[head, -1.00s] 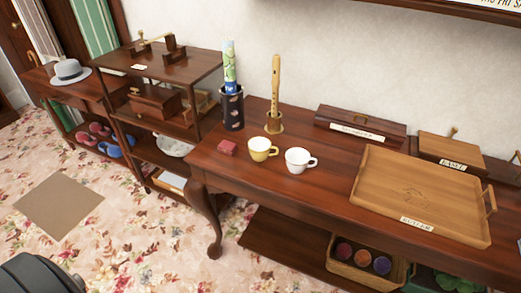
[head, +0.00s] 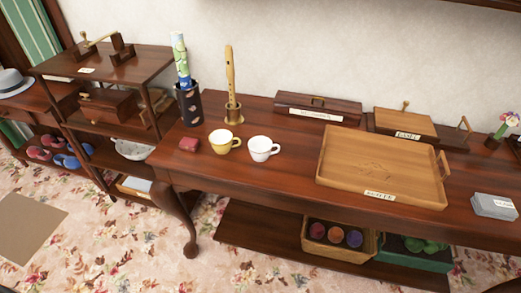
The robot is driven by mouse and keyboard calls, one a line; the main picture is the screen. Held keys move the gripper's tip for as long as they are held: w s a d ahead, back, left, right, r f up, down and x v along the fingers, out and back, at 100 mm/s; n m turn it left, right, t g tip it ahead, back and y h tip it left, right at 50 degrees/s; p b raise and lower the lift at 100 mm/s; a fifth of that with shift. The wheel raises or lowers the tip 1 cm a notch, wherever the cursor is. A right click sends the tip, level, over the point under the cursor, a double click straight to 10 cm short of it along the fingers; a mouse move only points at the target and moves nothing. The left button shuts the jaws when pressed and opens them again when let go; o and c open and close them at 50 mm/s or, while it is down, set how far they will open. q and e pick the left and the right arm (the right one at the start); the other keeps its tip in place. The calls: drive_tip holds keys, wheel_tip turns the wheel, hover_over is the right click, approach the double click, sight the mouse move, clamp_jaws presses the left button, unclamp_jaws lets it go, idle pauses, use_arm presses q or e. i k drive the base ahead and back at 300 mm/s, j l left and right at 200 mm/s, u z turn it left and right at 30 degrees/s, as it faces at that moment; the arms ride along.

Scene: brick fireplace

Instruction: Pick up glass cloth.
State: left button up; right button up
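No item is plainly readable as the glass cloth. A grey, flat, folded-looking item (head: 494,206) with a small white label lies at the right end of the long table, near its front edge; it may be cloth, but the label is too small to read. A small red item (head: 189,144) lies at the table's left end, and I cannot tell what it is made of. Neither of my grippers is in view.
The long table (head: 285,178) holds a yellow cup (head: 223,141), a white cup (head: 262,148), a wooden tray (head: 380,165), a recorder (head: 231,85) in a stand and a flower (head: 507,123). A shelf unit (head: 105,65) stands left. Patterned floor in front is open.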

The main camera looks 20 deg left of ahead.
sight(495, 207)
drive_tip(key=z, duration=1.3)
